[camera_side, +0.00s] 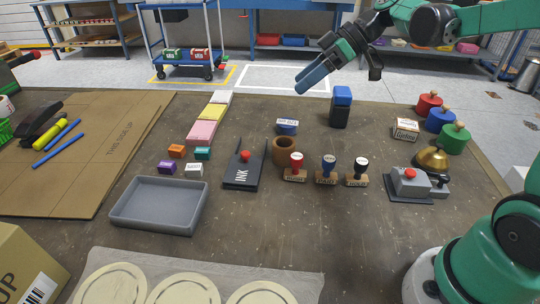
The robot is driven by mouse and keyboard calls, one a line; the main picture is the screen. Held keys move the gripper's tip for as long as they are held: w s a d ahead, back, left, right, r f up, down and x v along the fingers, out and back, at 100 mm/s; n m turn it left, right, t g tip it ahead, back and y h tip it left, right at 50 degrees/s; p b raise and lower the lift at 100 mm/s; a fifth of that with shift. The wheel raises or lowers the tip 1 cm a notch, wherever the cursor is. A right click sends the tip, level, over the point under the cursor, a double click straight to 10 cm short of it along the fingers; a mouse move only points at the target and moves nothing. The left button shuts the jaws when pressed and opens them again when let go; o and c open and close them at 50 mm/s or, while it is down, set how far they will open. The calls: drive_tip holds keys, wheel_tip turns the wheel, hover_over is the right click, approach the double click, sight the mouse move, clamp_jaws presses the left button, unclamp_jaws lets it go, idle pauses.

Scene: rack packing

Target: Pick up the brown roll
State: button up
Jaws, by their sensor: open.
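The brown roll (283,151) stands on the table near the middle of the side view, its hollow top facing up. A red-handled stamp partly overlaps its right side, and a small blue-and-white item is just behind it. My gripper (305,80) hangs in the air above and beyond the roll, slightly to its right. Its blue fingers point down and to the left. It is open, holds nothing and is clear of the roll.
A blue-topped black block (341,106) stands behind. A grey tray (160,222) is front left.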

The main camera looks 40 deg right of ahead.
drive_tip(key=w+d+n+t+y, duration=0.1)
drive_tip(key=w+d+n+y, duration=0.2)
drive_tip(key=d+n, duration=0.1)
approach(287, 142)
drive_tip(key=shift+n+y, duration=0.4)
drive_tip(key=x, duration=0.5)
drive_tip(key=shift+w+d+f, duration=0.15)
drive_tip(key=shift+f, duration=0.35)
drive_tip(key=shift+x, duration=2.8)
drive_tip(key=c, duration=1.3)
drive_tip(key=shift+r, duration=0.2)
